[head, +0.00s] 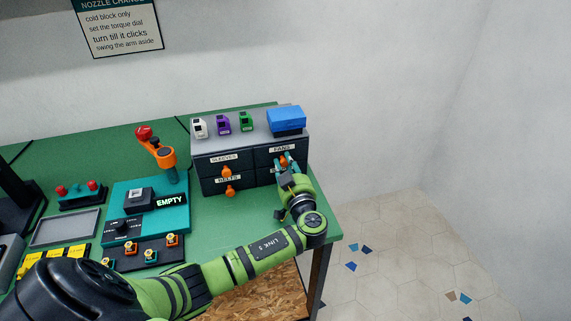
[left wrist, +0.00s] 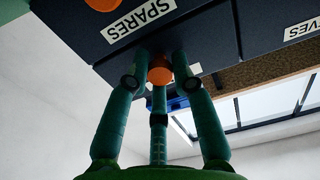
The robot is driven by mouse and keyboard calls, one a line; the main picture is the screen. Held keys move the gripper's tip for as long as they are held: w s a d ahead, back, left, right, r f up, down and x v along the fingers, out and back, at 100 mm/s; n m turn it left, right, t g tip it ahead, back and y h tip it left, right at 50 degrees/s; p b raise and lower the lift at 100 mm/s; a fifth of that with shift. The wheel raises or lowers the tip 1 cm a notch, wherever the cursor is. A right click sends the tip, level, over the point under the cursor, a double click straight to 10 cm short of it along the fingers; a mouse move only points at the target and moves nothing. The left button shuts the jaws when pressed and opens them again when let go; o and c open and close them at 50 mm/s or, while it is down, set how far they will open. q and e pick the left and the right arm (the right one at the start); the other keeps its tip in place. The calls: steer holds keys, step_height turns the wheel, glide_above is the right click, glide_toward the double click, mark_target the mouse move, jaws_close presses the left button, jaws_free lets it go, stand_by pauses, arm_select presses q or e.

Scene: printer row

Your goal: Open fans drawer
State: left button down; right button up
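The dark drawer cabinet (head: 240,167) stands at the table's back right. The fans drawer (head: 302,151) is its upper right one, with a white label, and looks closed. Its orange knob (head: 283,160) also shows in the left wrist view (left wrist: 160,70). My left gripper (head: 287,165) has its teal fingers around this knob, with fingertips that appear to touch its sides; the fingers partly hide the drawer front. In the left wrist view the gripper (left wrist: 160,66) also encloses the knob, near the upside-down spares label (left wrist: 138,18). My right gripper is not in view.
The sleeves drawer (head: 204,163) and belts drawer (head: 207,185) look closed. Small coloured parts and a blue box (head: 287,119) sit on the cabinet. A teal station (head: 150,222) and red-topped orange lever (head: 160,152) stand to the left. Floor right of the table is clear.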

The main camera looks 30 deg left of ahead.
arm_select(q)
steer(key=b+v, duration=0.3)
steer(key=b, duration=0.1)
steer(key=b+v, duration=0.2)
steer(key=b, duration=0.1)
steer(key=shift+s+d+f, duration=0.1)
steer(key=shift+d+f, duration=0.25)
steer(key=shift+f, duration=0.05)
steer(key=r+b+v, duration=0.1)
steer(key=v, duration=0.6)
steer(key=shift+s+d+r, duration=0.15)
steer(key=shift+s+d, duration=0.05)
steer(key=c, duration=1.1)
jaws_free()
steer(key=shift+b, duration=0.3)
